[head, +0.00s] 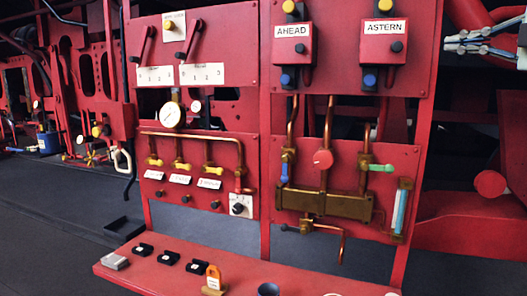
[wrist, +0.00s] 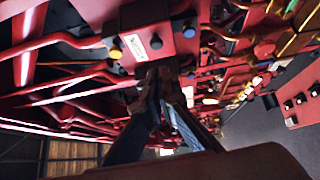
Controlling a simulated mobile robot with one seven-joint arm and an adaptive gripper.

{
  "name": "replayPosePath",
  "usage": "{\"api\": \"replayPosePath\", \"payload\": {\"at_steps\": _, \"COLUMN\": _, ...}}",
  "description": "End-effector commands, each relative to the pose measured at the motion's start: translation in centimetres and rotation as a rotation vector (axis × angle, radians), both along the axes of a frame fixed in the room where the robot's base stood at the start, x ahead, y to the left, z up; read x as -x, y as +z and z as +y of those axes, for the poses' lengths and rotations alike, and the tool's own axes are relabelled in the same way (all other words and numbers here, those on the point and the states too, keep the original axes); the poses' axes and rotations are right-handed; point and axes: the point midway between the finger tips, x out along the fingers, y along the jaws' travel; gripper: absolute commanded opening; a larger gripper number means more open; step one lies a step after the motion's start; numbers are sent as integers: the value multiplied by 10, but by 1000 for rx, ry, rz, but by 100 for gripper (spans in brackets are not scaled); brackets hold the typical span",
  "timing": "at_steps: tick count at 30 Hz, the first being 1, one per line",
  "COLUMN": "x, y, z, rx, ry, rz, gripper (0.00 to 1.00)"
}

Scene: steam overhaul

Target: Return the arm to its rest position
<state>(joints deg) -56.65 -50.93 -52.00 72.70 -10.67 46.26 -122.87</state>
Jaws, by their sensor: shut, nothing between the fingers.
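My gripper (wrist: 160,78) reaches up from the bottom of the wrist view, with its dark fingers together and nothing visible between them. In the head view, grey metal fingers of my gripper (head: 450,43) come in from the upper right edge and point left. They appear just right of the ASTERN box (head: 384,42) in the picture; I cannot tell the depth between them. Most of my arm is outside the head view. In the wrist view, a red box with a white label (wrist: 150,42) lies just beyond the fingertips; I cannot tell whether they touch.
A red panel carries the AHEAD box (head: 292,45), a gauge (head: 172,115), copper pipes and valves. A red shelf (head: 135,272) with small parts, including an orange-topped item (head: 213,278), juts out below. Red pipes and machinery crowd the right side. Dark floor (head: 60,215) lies open at left.

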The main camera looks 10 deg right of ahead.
Motion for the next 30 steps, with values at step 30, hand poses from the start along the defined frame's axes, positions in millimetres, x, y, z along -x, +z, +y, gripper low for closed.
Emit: {"api": "replayPosePath", "payload": {"at_steps": 30, "x": 79, "y": -342, "z": 330, "rx": -1242, "ry": -639, "rz": 918, "gripper": 0}}
